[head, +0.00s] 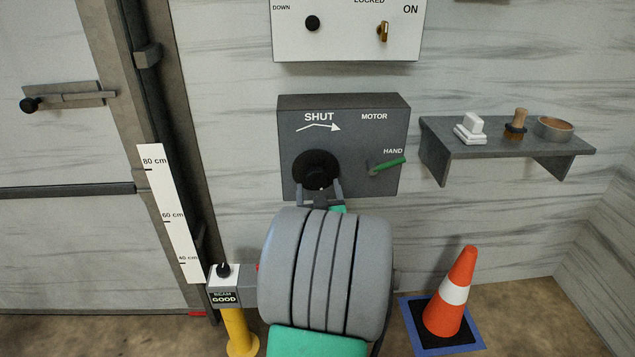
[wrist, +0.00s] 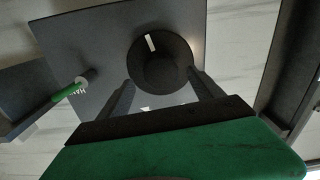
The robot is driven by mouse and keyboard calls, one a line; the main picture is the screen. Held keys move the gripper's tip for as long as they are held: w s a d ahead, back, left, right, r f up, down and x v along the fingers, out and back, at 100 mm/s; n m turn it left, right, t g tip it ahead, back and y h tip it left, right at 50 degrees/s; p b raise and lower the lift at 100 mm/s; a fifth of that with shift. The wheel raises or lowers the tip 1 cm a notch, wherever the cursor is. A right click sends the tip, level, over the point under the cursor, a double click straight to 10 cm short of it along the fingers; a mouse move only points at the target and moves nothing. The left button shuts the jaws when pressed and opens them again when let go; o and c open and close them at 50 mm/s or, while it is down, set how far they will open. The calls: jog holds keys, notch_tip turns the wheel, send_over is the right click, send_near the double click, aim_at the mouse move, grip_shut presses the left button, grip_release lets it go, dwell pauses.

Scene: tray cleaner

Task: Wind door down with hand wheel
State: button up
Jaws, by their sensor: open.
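The black round hand wheel (head: 316,165) sits on a grey box (head: 350,150) marked SHUT with an arrow pointing right. A green-handled selector (head: 388,165) on the box lies by the HAND label, below MOTOR. My gripper (head: 320,189) is open at the lower part of the wheel. In the wrist view, the open fingers (wrist: 165,88) stand either side of the wheel's lower part (wrist: 160,62); I cannot tell whether they touch it. A white mark shows on the wheel. The grey door (head: 70,235) stands at the left, beside a height scale (head: 170,215) marked in cm.
A switch panel (head: 345,45) is above the box. A shelf (head: 500,165) with small items is at the right. An orange cone (head: 452,290) stands on the floor at lower right. A yellow post (head: 238,330) carries a BEAM GOOD box (head: 225,285) left of my arm.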

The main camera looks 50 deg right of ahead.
aim_at(317, 181)
jog(key=x, duration=0.3)
jog(key=shift+w+d, duration=0.2)
jog(key=shift+c, duration=0.3)
